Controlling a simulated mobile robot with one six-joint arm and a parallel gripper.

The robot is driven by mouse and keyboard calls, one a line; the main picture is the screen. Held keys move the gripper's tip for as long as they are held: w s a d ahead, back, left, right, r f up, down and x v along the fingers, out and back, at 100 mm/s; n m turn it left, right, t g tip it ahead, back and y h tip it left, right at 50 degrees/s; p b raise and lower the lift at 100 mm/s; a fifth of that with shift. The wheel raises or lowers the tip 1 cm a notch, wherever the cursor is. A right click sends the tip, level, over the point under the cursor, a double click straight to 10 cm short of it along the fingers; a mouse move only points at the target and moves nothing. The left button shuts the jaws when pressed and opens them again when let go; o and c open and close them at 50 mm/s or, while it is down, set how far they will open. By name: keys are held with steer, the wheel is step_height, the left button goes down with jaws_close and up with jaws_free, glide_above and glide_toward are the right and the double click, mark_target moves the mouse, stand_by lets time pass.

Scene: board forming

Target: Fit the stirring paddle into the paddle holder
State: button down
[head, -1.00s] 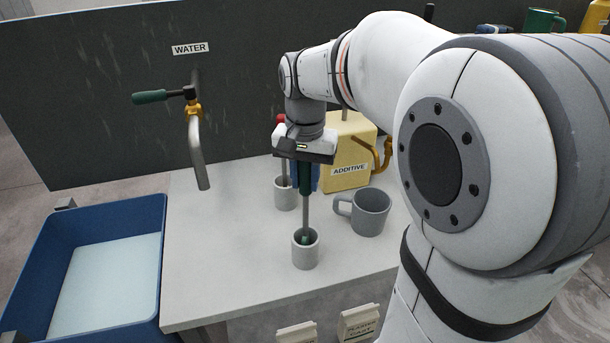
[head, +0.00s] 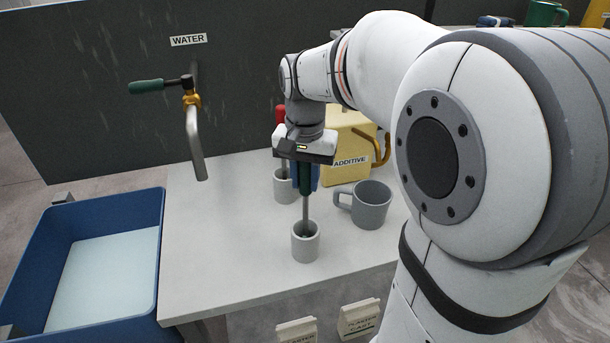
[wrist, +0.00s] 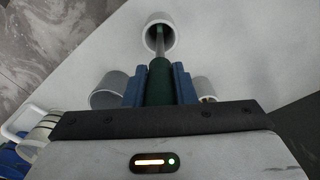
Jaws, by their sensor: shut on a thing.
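The stirring paddle has a green handle (head: 305,178) and a thin grey shaft, and is upright. My gripper (head: 306,184) is shut on the handle with its blue fingers, one on each side in the wrist view (wrist: 159,84). The shaft's lower end goes into the mouth of a light grey cylindrical paddle holder (head: 305,248) standing near the counter's front. The holder's open rim (wrist: 153,17) also shows in the wrist view, with the shaft inside it. The paddle's bottom end is hidden inside, so I cannot tell whether it touches the floor.
A second grey holder (head: 285,189) with a red-handled tool (head: 281,118) stands behind. A grey mug (head: 372,207) is to the right, before the yellow additive container (head: 347,150). A tap (head: 195,140) and a blue tub (head: 155,260) are left. The counter's left part is clear.

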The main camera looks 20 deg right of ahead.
steer(key=c, duration=1.1)
jaws_free()
step_height(320, 180, up, 8)
steer(key=shift+f, duration=0.1)
steer(key=s+f+n+t, duration=0.1)
steer(key=s+f+n, duration=0.1)
steer(key=s+f, duration=0.2)
steer(key=s+f+n+t, duration=0.1)
steer(key=s+f+n, duration=0.1)
steer(key=s+f, duration=0.2)
steer(key=s+f+n, duration=0.2)
steer(key=s+f, duration=0.1)
steer(key=s, duration=0.2)
steer(key=shift+s+a+f+t, duration=0.2)
steer(key=shift+s+f+t, duration=0.2)
